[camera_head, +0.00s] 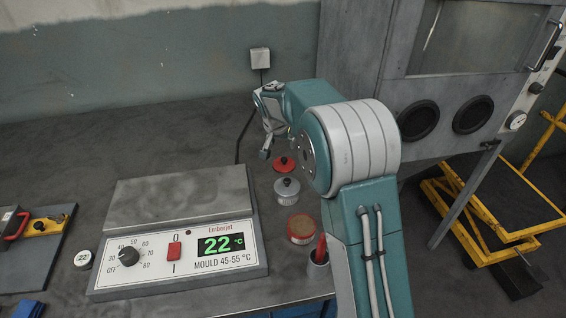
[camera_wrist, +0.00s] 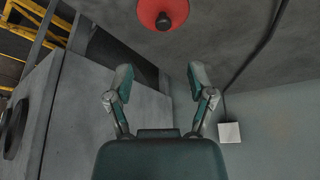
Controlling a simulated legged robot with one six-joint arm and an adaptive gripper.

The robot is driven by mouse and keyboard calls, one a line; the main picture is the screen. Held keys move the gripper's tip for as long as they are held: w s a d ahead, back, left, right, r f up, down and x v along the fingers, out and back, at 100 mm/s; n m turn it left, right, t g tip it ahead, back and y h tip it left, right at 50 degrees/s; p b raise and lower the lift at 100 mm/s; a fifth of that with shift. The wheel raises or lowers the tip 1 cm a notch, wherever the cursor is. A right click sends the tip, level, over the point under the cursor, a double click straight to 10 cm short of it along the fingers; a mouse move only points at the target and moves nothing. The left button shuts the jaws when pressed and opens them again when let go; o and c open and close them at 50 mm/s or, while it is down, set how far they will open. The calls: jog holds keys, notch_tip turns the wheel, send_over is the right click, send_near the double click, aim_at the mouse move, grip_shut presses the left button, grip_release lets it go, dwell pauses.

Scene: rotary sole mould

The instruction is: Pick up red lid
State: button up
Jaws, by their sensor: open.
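A silver tin with a dark knob (camera_head: 287,190) stands just in front of the lid. A red-labelled tin (camera_head: 301,228) and a cup with a red item (camera_head: 318,262) stand nearer. A heating plate (camera_head: 180,230) reading 22 sits left. A grey cabinet (camera_head: 440,80) stands right.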

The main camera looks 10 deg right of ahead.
aim_at(283, 159)
jog(key=x, duration=0.5)
jog(key=shift+f, duration=0.25)
jog(key=x, duration=0.5)
jog(key=shift+a+f, duration=0.1)
jog(key=shift+a, duration=0.15)
grip_shut()
